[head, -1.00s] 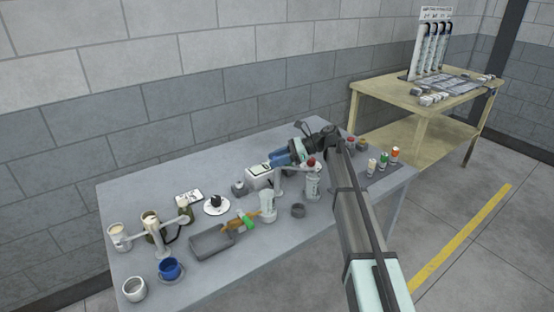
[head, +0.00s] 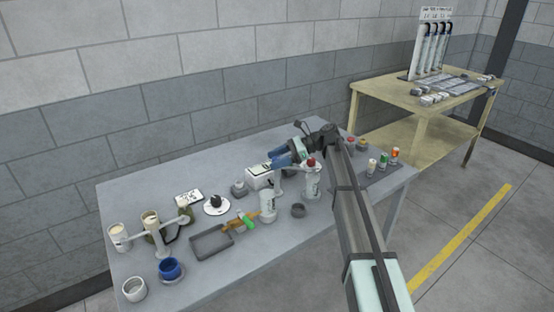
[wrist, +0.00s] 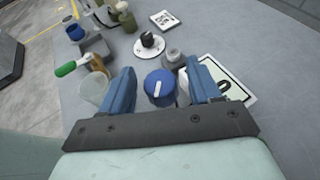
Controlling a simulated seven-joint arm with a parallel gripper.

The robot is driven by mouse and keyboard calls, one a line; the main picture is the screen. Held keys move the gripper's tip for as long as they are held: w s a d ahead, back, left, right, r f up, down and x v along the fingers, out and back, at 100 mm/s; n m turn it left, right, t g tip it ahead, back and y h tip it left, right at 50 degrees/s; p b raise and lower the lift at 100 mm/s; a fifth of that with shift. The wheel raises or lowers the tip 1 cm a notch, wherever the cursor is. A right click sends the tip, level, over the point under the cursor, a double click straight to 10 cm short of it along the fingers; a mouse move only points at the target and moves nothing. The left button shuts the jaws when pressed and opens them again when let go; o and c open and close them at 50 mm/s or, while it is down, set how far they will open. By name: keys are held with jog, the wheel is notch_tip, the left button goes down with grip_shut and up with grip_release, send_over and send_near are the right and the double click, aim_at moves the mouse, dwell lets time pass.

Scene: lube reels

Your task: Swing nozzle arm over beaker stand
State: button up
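Whether a finger touches the cap, I cannot tell. I cannot tell which object is the beaker stand; a dark grey ring (head: 298,210) lies in front of the post.
A white container (head: 267,207), a green-handled brush (head: 246,220) and a grey tray (head: 211,243) lie left of the post. Another white arm stand (head: 156,236) and cups are at left. Small bottles (head: 384,160) stand at right.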

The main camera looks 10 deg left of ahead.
jog(key=shift+d, duration=0.1)
jog(key=v, duration=1.3)
jog(key=shift+d+r, duration=0.2)
jog(key=shift+d, duration=0.05)
jog(key=shift+w, duration=0.1)
